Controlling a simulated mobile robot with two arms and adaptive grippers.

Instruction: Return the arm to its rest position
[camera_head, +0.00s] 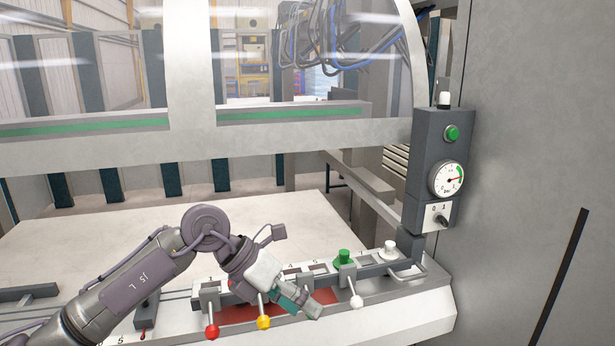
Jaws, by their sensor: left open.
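My left arm comes in from the lower left in the head view. Its gripper (299,303) hangs over the lever panel (383,291), pointing down and to the right. The gripper is open, and I see nothing held in it. It is between the yellow-knobbed lever (264,323) and the white-knobbed lever (356,301). I cannot tell whether it touches the panel. A red-knobbed lever (212,332) is to its left. My right gripper is not in view.
A dark control box (430,165) with a gauge (446,180) rises at the right, beside a grey wall (540,130).

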